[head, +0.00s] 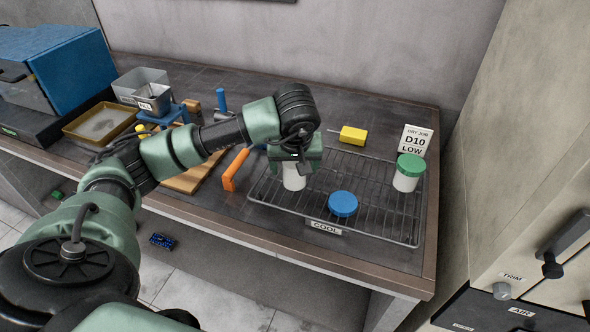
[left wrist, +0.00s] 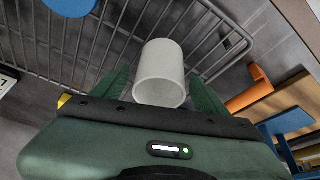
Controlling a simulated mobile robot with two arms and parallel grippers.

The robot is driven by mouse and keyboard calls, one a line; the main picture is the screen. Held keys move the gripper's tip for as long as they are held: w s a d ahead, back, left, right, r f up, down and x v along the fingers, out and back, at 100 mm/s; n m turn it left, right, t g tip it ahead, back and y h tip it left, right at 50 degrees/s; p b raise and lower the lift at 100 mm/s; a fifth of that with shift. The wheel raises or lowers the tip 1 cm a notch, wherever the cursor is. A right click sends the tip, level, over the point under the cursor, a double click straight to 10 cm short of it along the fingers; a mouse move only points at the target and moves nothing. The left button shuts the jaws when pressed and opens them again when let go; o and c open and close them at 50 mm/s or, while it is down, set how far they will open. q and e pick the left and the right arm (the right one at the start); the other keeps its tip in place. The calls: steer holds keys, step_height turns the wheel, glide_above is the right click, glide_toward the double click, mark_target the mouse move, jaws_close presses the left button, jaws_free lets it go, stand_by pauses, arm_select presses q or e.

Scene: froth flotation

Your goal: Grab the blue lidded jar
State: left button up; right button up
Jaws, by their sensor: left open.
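A blue lid (head: 343,203) lies on the wire rack, with no white body visible under it; part of it shows in the left wrist view (left wrist: 70,4). A plain white jar (head: 294,180) without a visible lid stands on the rack to its left. My left gripper (head: 293,166) is above this white jar, pointing down. In the left wrist view the white jar (left wrist: 160,72) sits between the two spread green fingers, with some gap beside it. My left gripper is open. No jar with its blue lid on is seen. My right gripper is out of view.
A green-lidded white jar (head: 408,172) stands at the rack's right end, before a "D10 LOW" card (head: 415,140). A yellow block (head: 353,135) is behind the wire rack (head: 375,232). An orange-handled tool (head: 235,168) lies left of the rack.

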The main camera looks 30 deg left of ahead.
arm_select(q)
steer(key=shift+x, duration=1.1)
steer(key=c, duration=1.4)
steer(key=shift+c, duration=0.2)
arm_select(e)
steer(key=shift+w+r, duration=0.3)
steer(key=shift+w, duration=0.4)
arm_select(q)
steer(key=shift+r, duration=0.1)
